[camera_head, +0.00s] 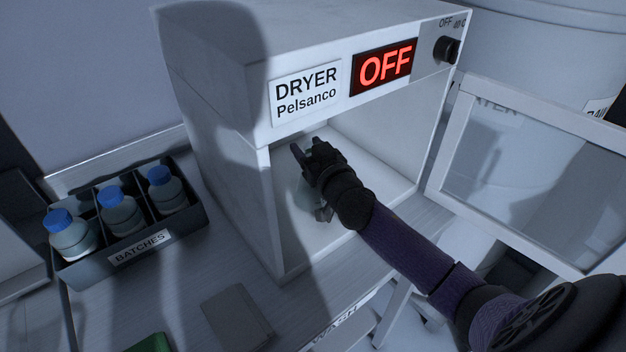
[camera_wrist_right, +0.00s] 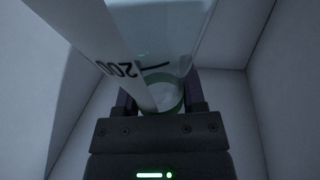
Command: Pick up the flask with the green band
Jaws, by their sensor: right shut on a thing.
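My right gripper (camera_head: 311,183) reaches through the open front of the white dryer (camera_head: 215,150) and is inside its chamber. In the right wrist view it is shut on a clear flask (camera_wrist_right: 165,35) with a green band (camera_wrist_right: 166,92). A white strip marked 200 crosses the flask in that view. In the head view the flask is mostly hidden by the gripper and only a faint part shows. I cannot tell whether it touches the chamber floor. My left gripper is not in view.
The dryer's glazed door (camera_head: 450,140) stands open to the right, beside my right forearm. The dryer display (camera_head: 384,68) reads OFF. A dark BATCHES rack (camera_head: 95,262) with three blue-capped bottles stands to the left. A flat grey item (camera_head: 236,318) and a green item (camera_head: 150,344) lie in front.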

